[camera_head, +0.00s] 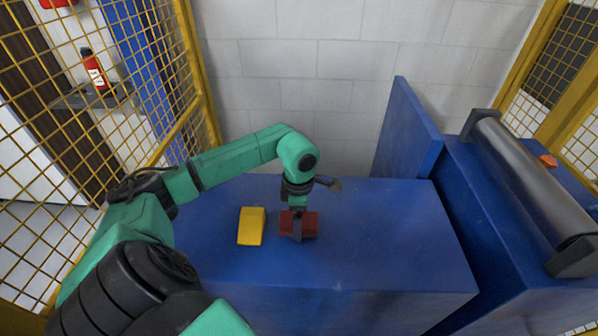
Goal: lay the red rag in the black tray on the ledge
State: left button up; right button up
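The red rag (311,223) is a dark red, block-like piece lying on the blue ledge (395,235). My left gripper (297,228) points down over the rag, with a grey finger across the rag's near side. The far finger is hidden, so I cannot tell whether it is shut on the rag. The rag appears to be at the blue top, though small clearance is hard to judge. I cannot make out a black tray in this view. My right gripper is not in view.
A yellow piece (251,226) lies just left of the rag. A blue upright panel (407,130) stands at the ledge's back right. Further right are a grey roller (535,180) and an orange piece (548,161). Yellow mesh fencing (100,130) bounds the left. The ledge's right part is clear.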

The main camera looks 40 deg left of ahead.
pick_arm(q)
jog(key=shift+f, duration=0.25)
jog(key=c, duration=1.3)
notch_tip(320, 180, up, 20)
jog(key=p, duration=0.2)
jog(key=shift+r+p, duration=0.1)
jog(key=shift+p, duration=0.25)
